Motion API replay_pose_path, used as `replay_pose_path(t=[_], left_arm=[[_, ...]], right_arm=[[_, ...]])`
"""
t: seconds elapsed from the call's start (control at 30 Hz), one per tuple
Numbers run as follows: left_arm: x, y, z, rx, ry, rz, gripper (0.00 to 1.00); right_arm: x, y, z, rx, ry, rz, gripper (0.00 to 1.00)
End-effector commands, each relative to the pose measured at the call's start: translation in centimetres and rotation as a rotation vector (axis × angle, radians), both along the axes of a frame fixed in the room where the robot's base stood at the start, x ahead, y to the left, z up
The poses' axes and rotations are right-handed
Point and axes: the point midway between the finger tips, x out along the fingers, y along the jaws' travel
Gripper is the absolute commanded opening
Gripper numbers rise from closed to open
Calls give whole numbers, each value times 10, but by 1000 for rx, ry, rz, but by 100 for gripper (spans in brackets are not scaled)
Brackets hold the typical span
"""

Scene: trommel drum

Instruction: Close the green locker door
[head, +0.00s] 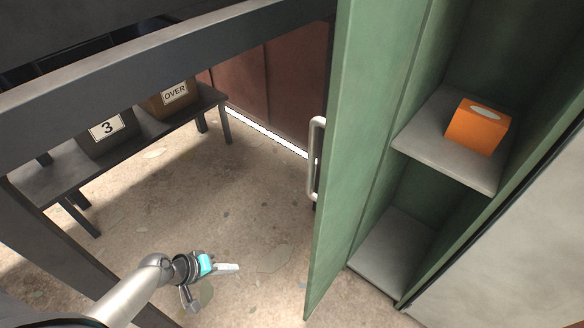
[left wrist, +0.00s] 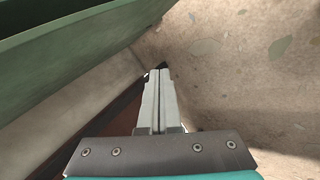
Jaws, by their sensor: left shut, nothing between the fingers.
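The green locker door (head: 365,120) stands wide open in the head view, with a pale vertical handle (head: 316,158) on its left-hand face. The locker's interior shows to the right of the door, with a grey shelf (head: 425,140). My left gripper (head: 236,268) is low over the floor, left of the door and apart from it. In the left wrist view its fingers (left wrist: 158,105) are together with nothing between them, and a green panel (left wrist: 60,45) shows at upper left. My right gripper is not in view.
An orange box (head: 478,127) sits on the locker shelf. A dark bench (head: 60,178) at left holds a bin marked 3 (head: 108,135) and a bin marked OVER (head: 172,100). A dark beam (head: 150,52) crosses above. The floor (head: 240,190) between bench and door is clear.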

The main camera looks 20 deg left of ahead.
Motion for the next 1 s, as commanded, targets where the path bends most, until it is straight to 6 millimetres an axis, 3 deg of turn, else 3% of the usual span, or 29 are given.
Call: replay_pose_path(t=[0.1,0.23,0.37,0.5,0.6,0.7,1.0], left_arm=[[40,-6,59,-162,-104,9,0],[69,-22,135,-356,-212,-28,0],[82,-42,214,-544,-305,-112,0],[78,-63,286,-710,-373,-218,0],[71,-72,319,-788,-399,-278,0],[66,-77,337,-832,-411,-311,0],[76,-100,343,-846,-417,-325,0]], right_arm=[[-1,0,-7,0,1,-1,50],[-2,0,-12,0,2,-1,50],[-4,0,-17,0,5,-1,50],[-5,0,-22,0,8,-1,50],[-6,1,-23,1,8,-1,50],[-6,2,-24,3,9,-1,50],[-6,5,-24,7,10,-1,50]])
